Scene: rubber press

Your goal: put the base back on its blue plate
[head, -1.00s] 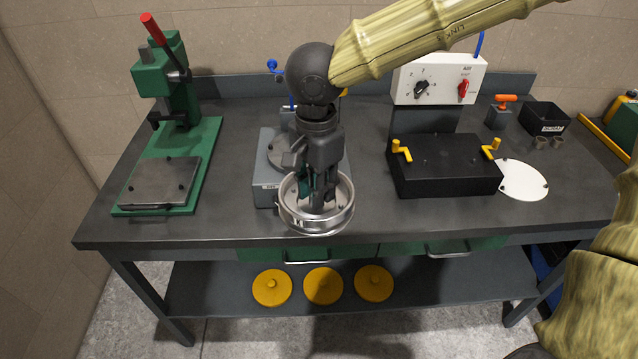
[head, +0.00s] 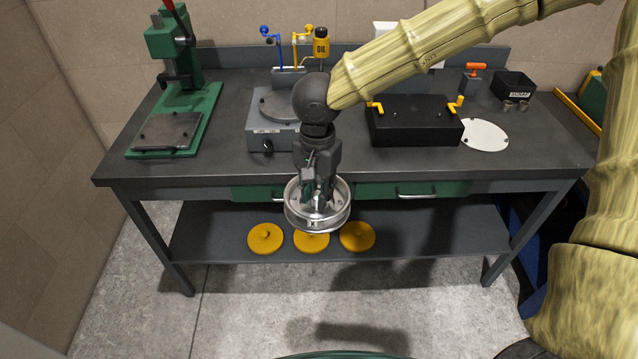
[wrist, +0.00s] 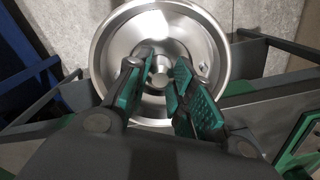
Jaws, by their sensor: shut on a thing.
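The base is a round, shiny metal dish (head: 293,219) with a raised rim and a central knob. It hangs from my gripper (head: 318,198) in front of the bench's front edge. In the wrist view the dish (wrist: 214,32) fills the upper middle, and my gripper (wrist: 158,75) is shut on its central knob with green-padded fingers. The dish looks roughly level, and there is open space beneath it. I cannot make out a blue plate in either view.
A grey hotplate unit (head: 265,138), a green press (head: 190,100), a black box with yellow handles (head: 415,125) and a white disc (head: 485,134) stand on the bench. Yellow discs (head: 265,238) lie on the lower shelf. A green rounded edge (head: 345,355) shows at the bottom.

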